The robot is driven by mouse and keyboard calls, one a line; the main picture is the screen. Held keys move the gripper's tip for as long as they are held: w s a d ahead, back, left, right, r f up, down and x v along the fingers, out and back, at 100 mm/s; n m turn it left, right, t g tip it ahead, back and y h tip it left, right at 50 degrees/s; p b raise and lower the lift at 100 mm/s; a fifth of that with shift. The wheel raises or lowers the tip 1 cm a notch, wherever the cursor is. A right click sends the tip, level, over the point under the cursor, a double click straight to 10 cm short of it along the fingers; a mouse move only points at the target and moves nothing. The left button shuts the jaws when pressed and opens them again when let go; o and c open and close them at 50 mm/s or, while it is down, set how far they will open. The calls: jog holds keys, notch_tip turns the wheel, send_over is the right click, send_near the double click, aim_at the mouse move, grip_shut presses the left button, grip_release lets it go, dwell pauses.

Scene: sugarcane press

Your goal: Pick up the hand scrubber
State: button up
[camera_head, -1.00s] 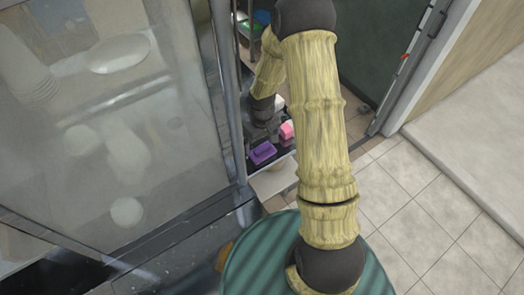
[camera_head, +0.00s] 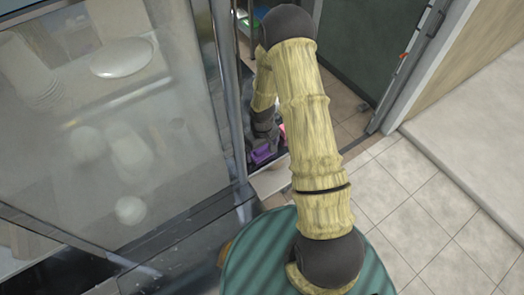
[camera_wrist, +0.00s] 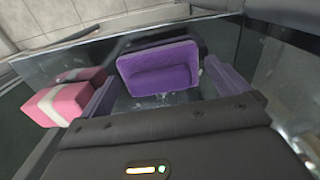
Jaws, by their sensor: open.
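A purple block-like item with a raised rim, which I take to be the hand scrubber (camera_wrist: 158,68), lies on a dark glossy surface in the wrist view. In the head view the scrubber (camera_head: 260,155) shows as a small purple patch, partly covered by my gripper. My gripper (camera_wrist: 160,78) is open. Its two purple-tinted fingers stand to the left and right of the scrubber, nearer the camera. I see no clear contact between fingers and scrubber. My gripper (camera_head: 264,132) in the head view is dark and its fingertips are hidden.
A pink block with a white band (camera_wrist: 65,95) sits just left of the left finger. A glass panel (camera_head: 110,110) with a metal frame post (camera_head: 228,90) stands close left of my arm. Tiled floor (camera_head: 420,210) lies open at right.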

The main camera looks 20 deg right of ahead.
jog(key=c, duration=0.8)
jog(key=shift+r, duration=0.15)
notch_tip(320, 180, up, 10)
jog(key=b, duration=0.3)
jog(key=o, duration=0.4)
jog(key=c, duration=0.3)
